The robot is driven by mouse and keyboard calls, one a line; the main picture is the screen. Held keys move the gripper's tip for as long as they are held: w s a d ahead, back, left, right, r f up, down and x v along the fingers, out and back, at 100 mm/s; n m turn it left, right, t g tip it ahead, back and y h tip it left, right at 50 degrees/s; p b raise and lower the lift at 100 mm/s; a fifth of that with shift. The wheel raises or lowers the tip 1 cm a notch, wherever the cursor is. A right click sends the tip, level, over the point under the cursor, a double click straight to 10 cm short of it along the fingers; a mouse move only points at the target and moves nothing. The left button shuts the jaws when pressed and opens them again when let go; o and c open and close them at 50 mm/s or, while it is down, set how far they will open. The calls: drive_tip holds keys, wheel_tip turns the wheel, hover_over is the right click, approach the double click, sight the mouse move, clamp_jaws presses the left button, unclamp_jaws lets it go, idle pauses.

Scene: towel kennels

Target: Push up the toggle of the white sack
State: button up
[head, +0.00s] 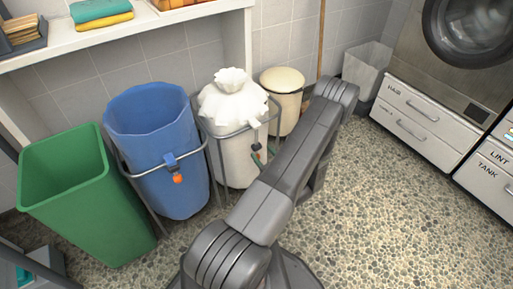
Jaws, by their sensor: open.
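The white sack (240,115) hangs in a grey wire frame, its top gathered into a ruffled neck. A small dark and red piece (256,147), which looks like its toggle, sits at the sack's front right, by the frame rail. My arm runs up the middle and folds back down behind itself, hiding most of my gripper (264,155). Small dark and green parts that look like its fingertips show beside the red piece. They look apart, with nothing clearly held. I cannot tell whether they touch the toggle.
A blue bag (155,125) with an orange toggle (177,179) hangs in a frame at left, next to a green bin (70,190). A cream-lidded bin (283,84) stands behind right. A shelf (130,32) overhangs at the back. Speckled floor (400,210) is clear at right.

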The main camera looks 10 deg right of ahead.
sight(258, 149)
drive_tip(key=shift+b+x, duration=0.45)
drive_tip(key=shift+x, duration=2.2)
